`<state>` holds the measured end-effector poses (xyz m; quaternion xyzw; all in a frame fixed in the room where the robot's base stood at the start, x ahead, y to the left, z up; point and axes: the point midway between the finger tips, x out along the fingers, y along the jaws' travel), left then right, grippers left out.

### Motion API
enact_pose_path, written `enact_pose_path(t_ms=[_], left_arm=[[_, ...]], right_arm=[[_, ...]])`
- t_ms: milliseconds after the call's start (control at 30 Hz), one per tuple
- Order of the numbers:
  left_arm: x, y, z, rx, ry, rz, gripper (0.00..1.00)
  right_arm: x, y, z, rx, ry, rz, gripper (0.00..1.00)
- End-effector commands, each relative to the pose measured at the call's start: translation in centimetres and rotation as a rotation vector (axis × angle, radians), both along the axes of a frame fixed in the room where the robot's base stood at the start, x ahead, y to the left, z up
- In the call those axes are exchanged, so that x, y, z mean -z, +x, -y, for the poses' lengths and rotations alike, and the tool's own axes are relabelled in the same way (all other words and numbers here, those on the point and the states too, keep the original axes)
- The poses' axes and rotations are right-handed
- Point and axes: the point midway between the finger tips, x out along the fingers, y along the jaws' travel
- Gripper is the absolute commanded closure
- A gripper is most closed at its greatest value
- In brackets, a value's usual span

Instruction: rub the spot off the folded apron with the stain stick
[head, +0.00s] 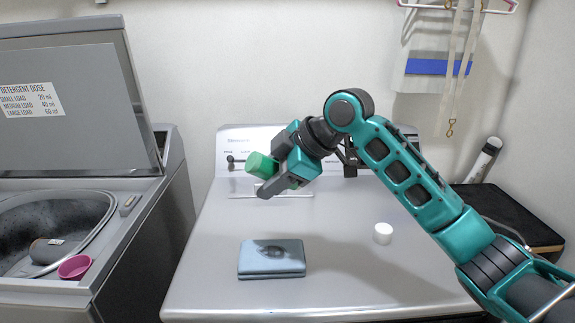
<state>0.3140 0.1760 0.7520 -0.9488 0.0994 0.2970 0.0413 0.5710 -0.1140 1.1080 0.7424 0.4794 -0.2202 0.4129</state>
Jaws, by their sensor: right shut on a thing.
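The folded apron (258,267) is a flat blue-grey bundle near the front of the white washer top. A dark, roundish spot (272,251) marks its upper face. My right gripper (269,173) is shut on a green stick, which I take as the stain stick (260,165). It is held in the air above and behind the apron, apart from it. The stick lies tilted across the jaws; part of it is hidden by the fingers. My left gripper is not in view.
A small white cylinder (383,234), perhaps a cap, stands right of the apron. On the left, an open washer (150,225) holds a grey bottle (47,250) and a pink cup (75,267). A control panel (232,150) backs the white top.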

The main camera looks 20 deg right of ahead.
Motion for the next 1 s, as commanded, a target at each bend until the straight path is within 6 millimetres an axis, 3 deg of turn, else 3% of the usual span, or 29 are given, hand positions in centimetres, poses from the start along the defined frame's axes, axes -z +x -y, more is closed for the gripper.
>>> enact_pose_path(t_ms=[200, 500, 767, 1000], left_arm=[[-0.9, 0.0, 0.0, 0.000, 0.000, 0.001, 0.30], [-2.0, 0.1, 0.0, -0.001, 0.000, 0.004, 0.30], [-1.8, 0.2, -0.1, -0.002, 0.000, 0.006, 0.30], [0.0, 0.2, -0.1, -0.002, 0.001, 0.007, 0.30]], right_arm=[[1.0, -0.3, -3.0, 0.176, 0.310, -0.002, 0.87], [1.9, -0.8, -7.0, 0.290, 0.501, 0.036, 0.87], [2.4, -0.9, -7.8, 0.313, 0.526, 0.042, 0.87], [4.1, -0.9, -7.8, 0.313, 0.525, 0.042, 0.87]])
